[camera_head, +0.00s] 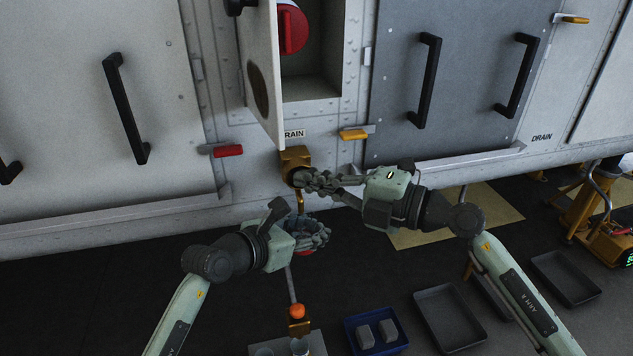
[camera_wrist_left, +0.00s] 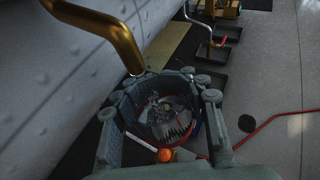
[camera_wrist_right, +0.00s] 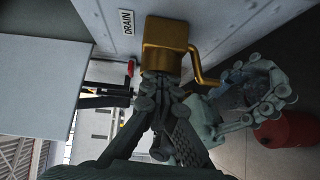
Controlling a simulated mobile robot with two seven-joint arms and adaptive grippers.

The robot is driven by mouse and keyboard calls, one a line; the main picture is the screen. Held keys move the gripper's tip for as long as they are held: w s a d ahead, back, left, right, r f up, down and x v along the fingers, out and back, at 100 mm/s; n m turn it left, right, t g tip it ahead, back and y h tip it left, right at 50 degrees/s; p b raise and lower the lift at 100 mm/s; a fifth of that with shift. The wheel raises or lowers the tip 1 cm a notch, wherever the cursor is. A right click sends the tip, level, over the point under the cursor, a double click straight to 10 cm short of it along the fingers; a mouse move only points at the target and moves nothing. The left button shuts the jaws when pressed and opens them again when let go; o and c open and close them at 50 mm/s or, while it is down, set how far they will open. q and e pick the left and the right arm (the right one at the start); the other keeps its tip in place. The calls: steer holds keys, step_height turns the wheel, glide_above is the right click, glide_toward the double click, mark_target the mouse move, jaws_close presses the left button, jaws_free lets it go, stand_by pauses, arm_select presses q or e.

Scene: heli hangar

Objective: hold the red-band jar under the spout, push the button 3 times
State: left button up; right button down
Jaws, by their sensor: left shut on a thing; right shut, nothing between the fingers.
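The brass drain box (camera_head: 295,160) is on the wall under the DRAIN label, and its bent spout (camera_head: 300,202) hangs below it. The spout also shows large in the left wrist view (camera_wrist_left: 118,38). My left gripper (camera_head: 318,236) is shut around the jar (camera_wrist_left: 165,118), just below the spout. The jar is clear with a red band, and its mouth faces up; the band shows as red below the fingers. The spout's end appears close to the jar's rim. My right gripper (camera_wrist_right: 160,85) is shut and empty, its fingertips at the box's front. The button is hidden behind them.
An open hatch door (camera_head: 262,75) hangs above the box. A red handle (camera_head: 228,151) and a yellow handle (camera_head: 353,134) flank it. Below are an orange-topped post (camera_head: 298,312), a blue tray (camera_head: 350,340) with grey blocks, and an empty dark tray (camera_head: 425,300).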

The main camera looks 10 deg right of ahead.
steer(key=shift+w+d+r+t, duration=0.3)
steer(key=shift+w+d+r, duration=0.1)
steer(key=shift+w+d, duration=0.1)
steer(key=v, duration=0.8)
steer(key=shift+s+a+f, duration=0.2)
steer(key=shift+s+a, duration=0.15)
steer(key=shift+a, duration=0.05)
